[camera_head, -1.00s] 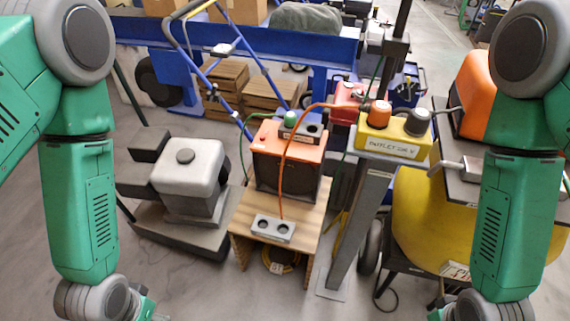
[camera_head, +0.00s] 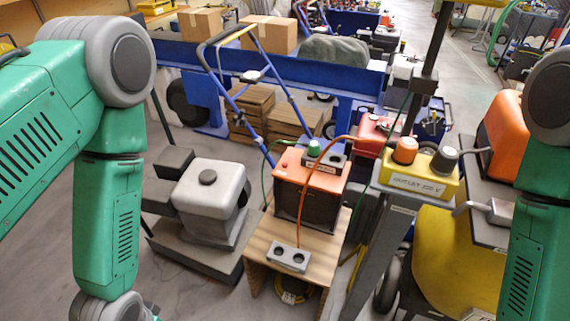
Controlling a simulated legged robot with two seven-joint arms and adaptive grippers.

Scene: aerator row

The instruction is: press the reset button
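No button in the head view can be read as marked reset. An orange-topped black unit (camera_head: 308,190) stands on a wooden stand; a grey box with a green knob (camera_head: 314,148) sits on its top. A yellow box (camera_head: 418,177) labelled "OUTLET 220 V" sits on a grey post, with an orange knob (camera_head: 405,150) and a dark grey knob (camera_head: 444,159) on top. My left gripper (camera_head: 152,309) only just shows at the bottom edge, left of the stand; its fingers are mostly cut off. My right arm is at the right edge, with its gripper out of the picture.
A grey two-socket block (camera_head: 289,256) lies on the wooden stand (camera_head: 262,238), with an orange cable running to it. A grey engine unit (camera_head: 208,191) stands at left. A yellow tank machine (camera_head: 445,262) is at right. A blue frame (camera_head: 340,80) crosses behind. Bare floor shows at lower left.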

